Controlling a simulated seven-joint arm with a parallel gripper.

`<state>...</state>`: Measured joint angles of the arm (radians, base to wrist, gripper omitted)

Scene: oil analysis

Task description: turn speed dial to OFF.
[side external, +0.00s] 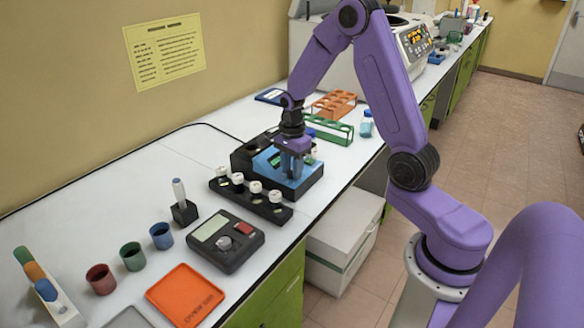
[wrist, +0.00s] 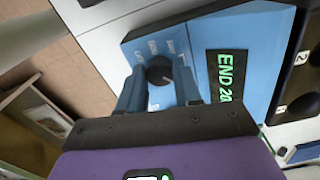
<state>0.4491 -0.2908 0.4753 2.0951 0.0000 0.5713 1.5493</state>
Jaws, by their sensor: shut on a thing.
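The blue instrument (side external: 264,163) with a black base stands on the white bench. In the wrist view its blue panel (wrist: 268,35) carries a black round dial (wrist: 158,69) with small white labels around it, too blurred to read. A dark display (wrist: 228,80) beside it shows green text starting "END 20". My gripper (side external: 294,173) points down over the panel. In the wrist view my gripper (wrist: 158,84) has one finger on each side of the dial and is shut on it. The dial is hidden by my gripper in the side view.
A black rack (side external: 250,196) with white-capped vials stands close in front of the instrument. A dark meter (side external: 222,243) with a knob sits nearer the camera. Green (side external: 331,130) and orange (side external: 334,104) racks stand behind. The bench's front edge is close to the instrument.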

